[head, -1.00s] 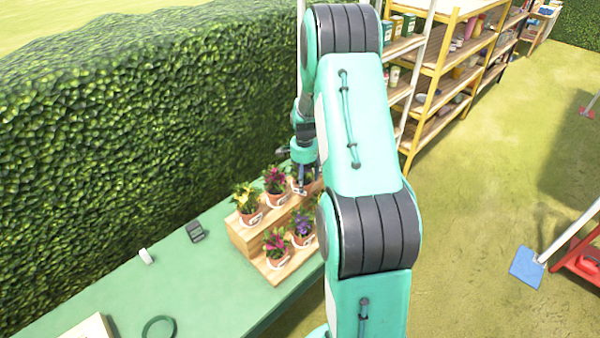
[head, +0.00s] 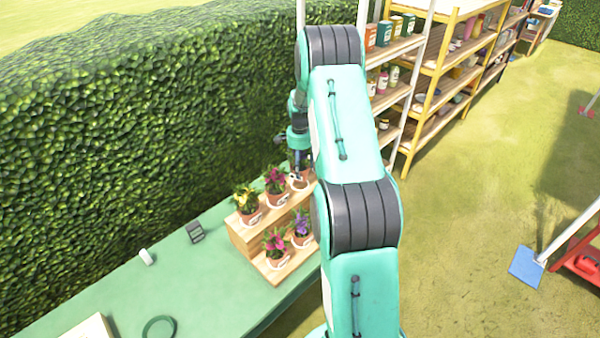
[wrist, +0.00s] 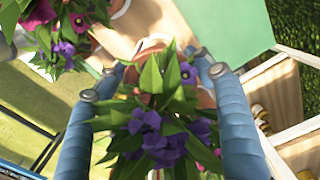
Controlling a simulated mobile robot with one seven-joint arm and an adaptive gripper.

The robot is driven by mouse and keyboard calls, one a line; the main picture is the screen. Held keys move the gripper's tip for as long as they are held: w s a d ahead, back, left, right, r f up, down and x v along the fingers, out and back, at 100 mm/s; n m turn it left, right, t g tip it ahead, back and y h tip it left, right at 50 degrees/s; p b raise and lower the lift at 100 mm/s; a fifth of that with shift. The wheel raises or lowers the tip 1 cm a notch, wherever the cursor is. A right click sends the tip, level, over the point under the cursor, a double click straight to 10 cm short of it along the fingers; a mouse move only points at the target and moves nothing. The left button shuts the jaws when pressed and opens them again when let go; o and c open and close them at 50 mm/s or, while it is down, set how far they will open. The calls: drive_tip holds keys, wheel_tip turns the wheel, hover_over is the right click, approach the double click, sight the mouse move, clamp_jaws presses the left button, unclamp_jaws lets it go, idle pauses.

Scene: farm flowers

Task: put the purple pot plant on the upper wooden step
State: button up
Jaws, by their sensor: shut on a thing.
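My gripper (wrist: 154,83) is shut on a pot plant with purple flowers (wrist: 165,140). The blue fingers stand on either side of it, and its leaves hide much of the pot. In the head view my gripper (head: 297,174) is at the right end of the upper wooden step (head: 246,237), partly behind my arm. The held pot (head: 299,184) shows there; I cannot tell whether it touches the step. Another purple-flowered plant (head: 301,225) stands on the lower step (head: 290,266).
A yellow-flowered plant (head: 247,202) and a magenta one (head: 276,182) stand on the upper step, left of my gripper. A pink one (head: 276,242) is on the lower step. The hedge (head: 130,130) rises behind the green table (head: 200,285). Shelves (head: 425,90) stand at right.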

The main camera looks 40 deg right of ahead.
drive_tip(key=shift+f, duration=1.7)
drive_tip(key=shift+f, duration=0.15)
drive_tip(key=o, duration=1.5)
drive_tip(key=shift+o, duration=0.2)
wheel_tip(320, 180, up, 12)
drive_tip(key=shift+r, duration=0.1)
drive_tip(key=shift+r, duration=0.1)
